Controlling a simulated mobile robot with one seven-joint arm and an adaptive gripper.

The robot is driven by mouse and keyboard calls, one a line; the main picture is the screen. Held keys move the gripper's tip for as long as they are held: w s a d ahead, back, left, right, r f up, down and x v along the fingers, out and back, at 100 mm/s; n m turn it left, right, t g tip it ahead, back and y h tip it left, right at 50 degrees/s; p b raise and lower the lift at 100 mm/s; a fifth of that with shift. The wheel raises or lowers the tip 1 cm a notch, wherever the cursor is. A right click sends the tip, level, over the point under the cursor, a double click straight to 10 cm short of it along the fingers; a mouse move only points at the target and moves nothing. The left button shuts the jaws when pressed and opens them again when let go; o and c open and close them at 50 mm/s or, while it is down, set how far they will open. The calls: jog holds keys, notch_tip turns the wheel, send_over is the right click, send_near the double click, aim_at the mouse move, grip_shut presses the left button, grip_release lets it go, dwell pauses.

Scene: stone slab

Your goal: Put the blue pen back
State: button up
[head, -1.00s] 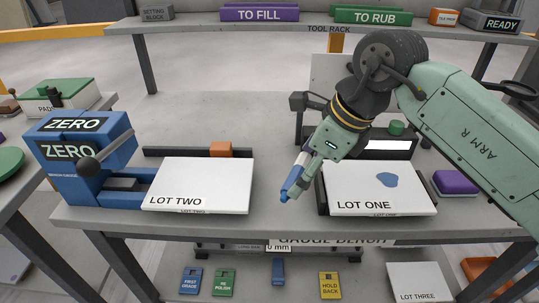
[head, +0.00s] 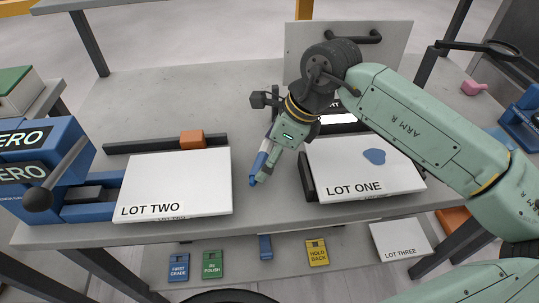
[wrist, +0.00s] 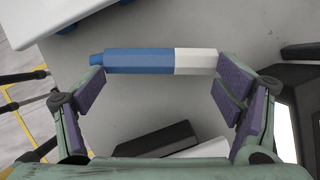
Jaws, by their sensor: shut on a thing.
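The blue pen (head: 258,166) has a blue barrel and a white section. In the head view it slants from my gripper (head: 272,143) with its blue end down and left, over the gap between the LOT TWO slab (head: 180,175) and the LOT ONE slab (head: 350,172). In the wrist view the pen (wrist: 150,61) spans between the two purple finger pads of my gripper (wrist: 158,72), blue to the left and white to the right. My gripper is shut on it. A blue patch (head: 374,156) marks the LOT ONE slab.
A blue device (head: 60,150) with a black knob stands left on the grey bench (head: 200,90). An orange block (head: 191,139) sits behind LOT TWO. Blue, green and yellow tags (head: 317,252) and the LOT THREE slab (head: 402,240) lie below. The back left of the bench is clear.

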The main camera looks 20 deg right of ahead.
jog(key=shift+f, duration=1)
jog(key=shift+f, duration=0.15)
jog(key=o, duration=0.9)
jog(key=shift+c, duration=0.2)
jog(key=b+v, duration=0.2)
jog(key=v, duration=1)
jog(key=shift+r, duration=0.2)
